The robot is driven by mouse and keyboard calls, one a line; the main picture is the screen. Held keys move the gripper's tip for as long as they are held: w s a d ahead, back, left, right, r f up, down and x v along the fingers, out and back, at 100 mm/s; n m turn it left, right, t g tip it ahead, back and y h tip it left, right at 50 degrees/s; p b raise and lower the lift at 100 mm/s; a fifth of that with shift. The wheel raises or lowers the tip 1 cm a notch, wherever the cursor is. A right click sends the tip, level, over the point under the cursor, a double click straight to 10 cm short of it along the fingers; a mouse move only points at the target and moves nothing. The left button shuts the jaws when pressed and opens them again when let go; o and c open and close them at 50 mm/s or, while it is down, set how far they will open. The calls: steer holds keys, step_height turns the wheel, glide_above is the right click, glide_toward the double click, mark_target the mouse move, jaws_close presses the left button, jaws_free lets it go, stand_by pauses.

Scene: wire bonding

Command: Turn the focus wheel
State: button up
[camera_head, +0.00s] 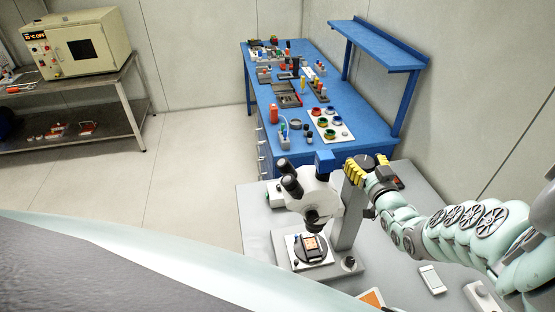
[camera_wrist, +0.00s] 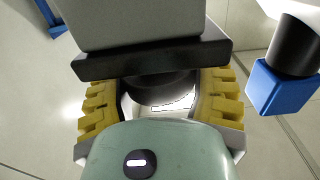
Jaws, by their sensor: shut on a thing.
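The microscope (camera_head: 318,196) stands on the grey table, with white body, black eyepieces and a grey column (camera_head: 350,215). My gripper (camera_head: 362,171) is at the top of the column, its yellow fingers showing in the head view. In the wrist view my gripper (camera_wrist: 160,103) has a yellow finger on either side of a dark round focus wheel (camera_wrist: 160,90) and is shut on it. The wheel sits just under a black plate (camera_wrist: 150,62) and is partly hidden by the plate and my wrist. How far it is turned cannot be told.
A blue block (camera_wrist: 280,88) is close beside my right finger in the wrist view. A small device (camera_head: 311,245) lies on the microscope stage. A white phone-like item (camera_head: 432,279) lies on the table (camera_head: 255,215). A blue bench (camera_head: 350,97) with several parts stands behind.

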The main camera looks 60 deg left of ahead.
steer(key=shift+r+m+t+h+p, duration=0.1)
steer(key=shift+m+t+h+p, duration=0.2)
steer(key=shift+m+t+p, duration=0.15)
steer(key=shift+m+t+h, duration=0.6)
steer(key=shift+m+t, duration=0.15)
steer(key=shift+t, duration=0.4)
steer(key=shift+s+a+m+t+h, duration=0.1)
steer(key=shift+s+m+t+h, duration=0.1)
steer(key=shift+m+t+h, duration=0.55)
steer(key=m+t+h+b, duration=0.1)
steer(key=b, duration=0.2)
steer(key=m+t+h+b, duration=0.1)
steer(key=t+h+b, duration=0.1)
steer(key=b, duration=0.1)
steer(key=shift+f+m, duration=0.25)
steer(key=shift+f, duration=0.15)
steer(key=shift+h+b, duration=0.25)
steer(key=shift+b, duration=0.55)
steer(key=shift+r+m+t+h+b, duration=0.25)
steer(key=shift+m+t+h+b, duration=0.2)
steer(key=shift+b, duration=0.25)
steer(key=o, duration=1.2)
steer(key=shift+w, duration=0.1)
